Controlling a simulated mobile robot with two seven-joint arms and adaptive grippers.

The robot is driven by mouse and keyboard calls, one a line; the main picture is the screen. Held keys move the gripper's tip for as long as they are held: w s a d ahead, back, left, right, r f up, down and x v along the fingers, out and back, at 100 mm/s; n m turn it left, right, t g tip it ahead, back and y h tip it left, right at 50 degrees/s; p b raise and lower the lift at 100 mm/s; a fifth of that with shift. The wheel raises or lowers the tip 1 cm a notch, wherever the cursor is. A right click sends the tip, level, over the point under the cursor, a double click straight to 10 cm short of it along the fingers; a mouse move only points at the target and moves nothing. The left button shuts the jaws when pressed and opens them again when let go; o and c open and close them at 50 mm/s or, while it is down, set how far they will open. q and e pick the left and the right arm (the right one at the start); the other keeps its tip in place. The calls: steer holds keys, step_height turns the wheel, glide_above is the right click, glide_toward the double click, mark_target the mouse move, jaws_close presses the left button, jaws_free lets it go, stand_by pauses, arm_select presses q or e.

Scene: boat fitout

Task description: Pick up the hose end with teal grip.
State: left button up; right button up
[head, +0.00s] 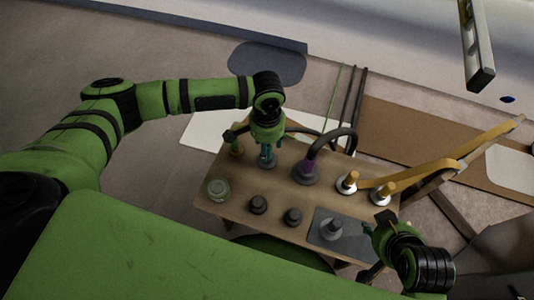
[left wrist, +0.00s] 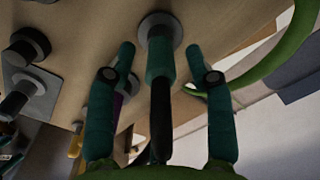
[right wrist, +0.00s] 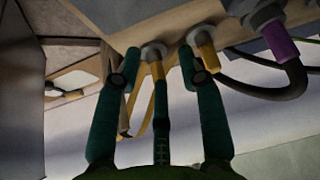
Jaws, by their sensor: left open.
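The hose end with teal grip (left wrist: 160,62) stands in a round grey holder (left wrist: 158,22) on the wooden bench. In the head view its teal part (head: 268,160) shows just under my left gripper (head: 267,148), which partly hides it. In the left wrist view my left gripper (left wrist: 161,54) is open, with its two teal fingers apart on either side of the grip. I cannot tell whether any finger touches it. My right gripper (head: 376,224) is open and empty near the bench's right end; in the right wrist view (right wrist: 159,68) yellow hose ends appear beyond its fingers.
A green hose (left wrist: 270,70) curves close by my left gripper.

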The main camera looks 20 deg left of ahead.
arm_select(q)
steer(key=shift+f, duration=0.95)
steer(key=shift+f+b, duration=0.15)
steer(key=shift+b, duration=0.15)
jaws_close()
arm_select(e)
steer(key=w+a+r+t, duration=0.2)
steer(key=w+r+t, duration=0.1)
steer(key=w, duration=0.2)
steer(key=shift+y, duration=0.3)
